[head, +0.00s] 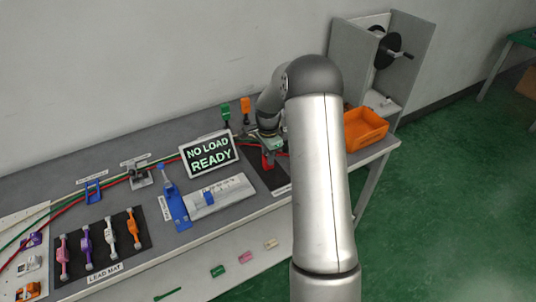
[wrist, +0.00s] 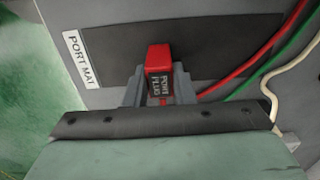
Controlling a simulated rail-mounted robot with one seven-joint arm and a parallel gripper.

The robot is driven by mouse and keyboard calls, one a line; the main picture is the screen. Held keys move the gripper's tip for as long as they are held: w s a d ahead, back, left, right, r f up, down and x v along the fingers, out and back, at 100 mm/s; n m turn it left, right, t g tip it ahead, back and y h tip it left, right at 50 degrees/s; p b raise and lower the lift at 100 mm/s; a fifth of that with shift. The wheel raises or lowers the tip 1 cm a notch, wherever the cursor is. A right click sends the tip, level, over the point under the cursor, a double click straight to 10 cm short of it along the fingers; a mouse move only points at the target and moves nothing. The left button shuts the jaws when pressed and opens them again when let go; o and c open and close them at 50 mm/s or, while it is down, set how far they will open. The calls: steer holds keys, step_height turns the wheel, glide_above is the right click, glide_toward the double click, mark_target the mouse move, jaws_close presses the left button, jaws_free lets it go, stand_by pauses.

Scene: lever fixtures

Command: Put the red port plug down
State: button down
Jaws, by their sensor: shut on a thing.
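The red port plug (wrist: 159,57) is held upright between the grey fingers of my gripper (wrist: 158,88) in the wrist view. Its dark label reads PORT PLUG. A red cable shows beside it. In the head view the red plug (head: 267,162) shows below my gripper (head: 268,156), partly hidden by my arm. The dark port mat (wrist: 215,48) lies beyond the plug in the wrist view, with a white PORT MAT label at its left end. I cannot tell whether the plug touches the mat.
A screen (head: 210,152) reading NO LOAD READY stands left of my gripper. An orange bin (head: 365,127) sits right of my arm. Green (wrist: 262,72) and white cables run at the right of the wrist view. A lead mat (head: 103,245) with several coloured leads lies at far left.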

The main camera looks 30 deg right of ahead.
steer(key=shift+f, duration=0.1)
steer(key=shift+f, duration=0.15)
steer(key=c, duration=1.2)
jaws_free()
